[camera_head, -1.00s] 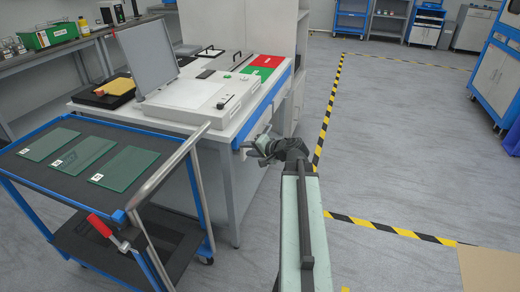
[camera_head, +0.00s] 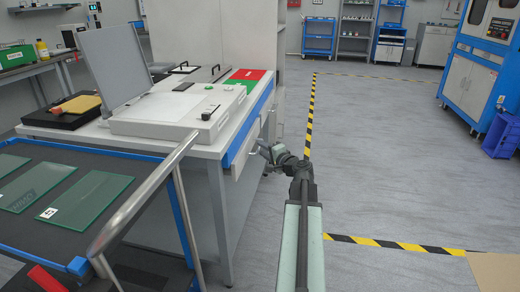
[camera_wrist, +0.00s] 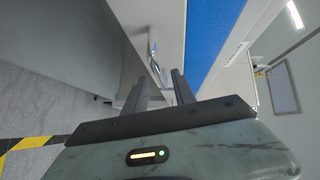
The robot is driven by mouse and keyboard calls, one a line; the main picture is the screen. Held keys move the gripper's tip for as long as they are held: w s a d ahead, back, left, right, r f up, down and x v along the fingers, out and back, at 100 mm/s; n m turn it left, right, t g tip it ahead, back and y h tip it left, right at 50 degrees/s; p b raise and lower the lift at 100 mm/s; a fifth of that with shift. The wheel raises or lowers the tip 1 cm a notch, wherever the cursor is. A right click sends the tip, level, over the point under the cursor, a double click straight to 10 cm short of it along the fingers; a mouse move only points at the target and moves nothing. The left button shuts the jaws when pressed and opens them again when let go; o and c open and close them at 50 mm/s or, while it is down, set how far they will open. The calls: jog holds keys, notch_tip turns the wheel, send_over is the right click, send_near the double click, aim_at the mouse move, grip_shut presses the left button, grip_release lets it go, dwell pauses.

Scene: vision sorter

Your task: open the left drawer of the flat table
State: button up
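The flat table (camera_head: 150,139) has a white top with a blue edge along its right side. Under that edge is the pale front of the left drawer (camera_head: 243,161), at the table's near corner. My gripper (camera_head: 263,150) is beside this drawer front. In the wrist view the drawer's silver handle (camera_wrist: 154,58) lies just ahead of and between the fingertips of my gripper (camera_wrist: 159,78). The two fingers are apart, and I cannot tell whether they touch the handle. The drawer looks closed or nearly so; its exact position is unclear.
A blue-framed trolley (camera_head: 150,156) with glass plates and a metal handrail stands close at the left. A white device with a raised lid (camera_head: 108,62) stands on the table. Free floor (camera_head: 385,180) with striped tape lies to the right.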

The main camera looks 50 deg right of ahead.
jog(key=x, duration=0.3)
jog(key=shift+w+d+f, duration=0.1)
jog(key=shift+w, duration=0.2)
grip_shut()
jog(key=shift+s, duration=0.1)
dwell(1.0)
